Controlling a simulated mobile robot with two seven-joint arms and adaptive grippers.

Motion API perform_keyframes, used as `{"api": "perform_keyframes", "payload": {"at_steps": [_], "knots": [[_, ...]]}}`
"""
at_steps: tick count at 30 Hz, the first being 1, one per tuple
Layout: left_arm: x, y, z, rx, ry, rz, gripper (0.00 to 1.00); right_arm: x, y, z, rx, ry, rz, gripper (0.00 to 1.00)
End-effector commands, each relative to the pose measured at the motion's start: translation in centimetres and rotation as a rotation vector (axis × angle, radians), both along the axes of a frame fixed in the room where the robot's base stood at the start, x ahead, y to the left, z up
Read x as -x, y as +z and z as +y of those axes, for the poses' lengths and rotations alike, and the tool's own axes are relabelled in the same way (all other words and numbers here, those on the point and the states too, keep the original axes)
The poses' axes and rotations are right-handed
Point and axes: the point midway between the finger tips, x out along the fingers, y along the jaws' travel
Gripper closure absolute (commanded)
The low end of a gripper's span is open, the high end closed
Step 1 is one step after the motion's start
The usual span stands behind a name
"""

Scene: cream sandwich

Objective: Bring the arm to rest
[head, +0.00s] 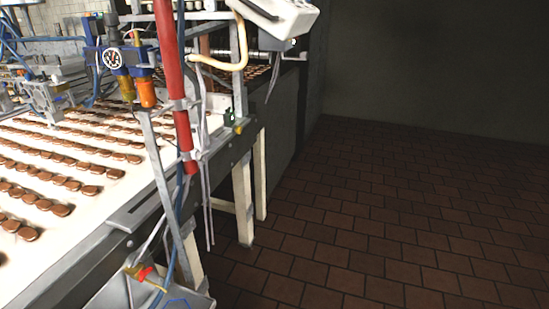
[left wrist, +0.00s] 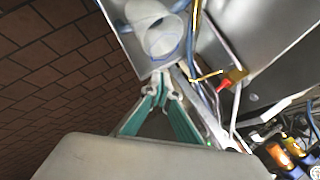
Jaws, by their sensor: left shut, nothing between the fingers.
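My left gripper (left wrist: 163,92) shows in the left wrist view, with its green-sided fingers drawn together at the tips. It is shut with nothing between the fingers. A grey metal housing with a white round pipe (left wrist: 160,35) lies beyond the fingertips; I cannot tell the exact gap. Neither gripper shows in the head view, and my right gripper is in neither view.
A white conveyor belt (head: 108,215) with rows of brown cream sandwiches (head: 62,210) runs along the left. A red pole (head: 172,80), cables and a red and yellow valve (head: 140,272) stand at its near side. The brown tiled floor (head: 370,225) is clear at right.

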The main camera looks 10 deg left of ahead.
Motion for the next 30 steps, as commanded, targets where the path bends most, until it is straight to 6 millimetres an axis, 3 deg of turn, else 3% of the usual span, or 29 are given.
{"api": "perform_keyframes", "payload": {"at_steps": [10,18,30], "knots": [[-1.2,-5.8,-6.4,0.261,-0.051,-0.104,1.0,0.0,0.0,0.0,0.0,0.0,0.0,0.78],[-0.6,-9.8,-11.7,0.541,-0.048,-0.222,1.0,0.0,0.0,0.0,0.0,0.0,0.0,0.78],[-0.2,-10.4,-12.8,0.62,-0.037,-0.262,1.0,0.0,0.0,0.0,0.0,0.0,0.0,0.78]]}}
